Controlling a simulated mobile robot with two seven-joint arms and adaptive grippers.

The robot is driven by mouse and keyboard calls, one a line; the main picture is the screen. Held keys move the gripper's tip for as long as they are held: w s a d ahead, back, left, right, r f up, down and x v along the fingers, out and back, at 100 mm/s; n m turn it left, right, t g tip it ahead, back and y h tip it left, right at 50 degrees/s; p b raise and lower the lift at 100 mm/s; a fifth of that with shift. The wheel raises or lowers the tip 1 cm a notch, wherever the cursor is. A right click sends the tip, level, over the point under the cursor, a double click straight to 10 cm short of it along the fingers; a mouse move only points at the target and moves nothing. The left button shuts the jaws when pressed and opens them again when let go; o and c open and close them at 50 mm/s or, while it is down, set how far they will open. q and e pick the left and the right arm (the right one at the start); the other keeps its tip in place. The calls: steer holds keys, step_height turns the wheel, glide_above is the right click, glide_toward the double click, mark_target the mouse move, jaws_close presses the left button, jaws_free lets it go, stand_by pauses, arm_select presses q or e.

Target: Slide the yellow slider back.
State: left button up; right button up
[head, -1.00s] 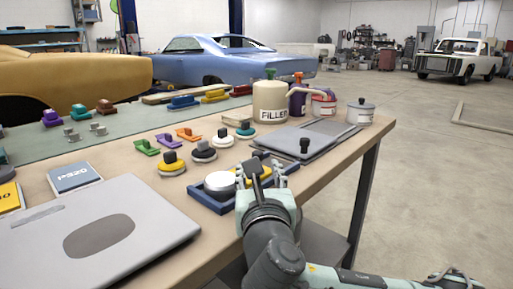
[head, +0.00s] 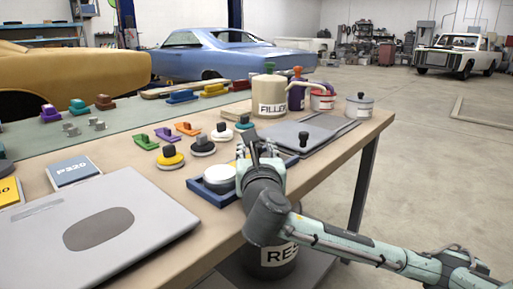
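I see no yellow slider now; my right gripper and wrist cover the tray's right part, where a yellow piece showed earlier. My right gripper (head: 258,148) is over the tray's right end, its fingers pointing away from me. I cannot tell the finger gap or whether it touches anything. My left gripper is not in view.
Round knobbed blocks, one yellow-based (head: 171,156), stand left of and behind the tray. A grey flat panel with a black knob (head: 303,139) lies to the right. Filler can (head: 270,96) and pots stand behind. A grey case (head: 135,222) fills the front left.

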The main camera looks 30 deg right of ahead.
jaws_close()
steer(key=shift+w+d+r, duration=0.1)
steer(key=shift+d, duration=0.25)
steer(key=d+p, duration=0.1)
steer(key=d, duration=0.1)
steer(key=w+d, duration=0.1)
steer(key=d, duration=0.1)
steer(key=w+d+p, duration=0.1)
steer(key=d, duration=0.1)
steer(key=shift+w+d+p, duration=0.1)
steer(key=shift+d+p, duration=0.05)
steer(key=shift+p, duration=0.2)
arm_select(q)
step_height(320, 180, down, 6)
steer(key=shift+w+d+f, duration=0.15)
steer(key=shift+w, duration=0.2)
arm_select(e)
steer(key=shift+d, duration=0.2)
steer(key=shift+o, duration=1.2)
jaws_free()
steer(key=shift+w+d, duration=0.1)
steer(key=shift+d, duration=0.05)
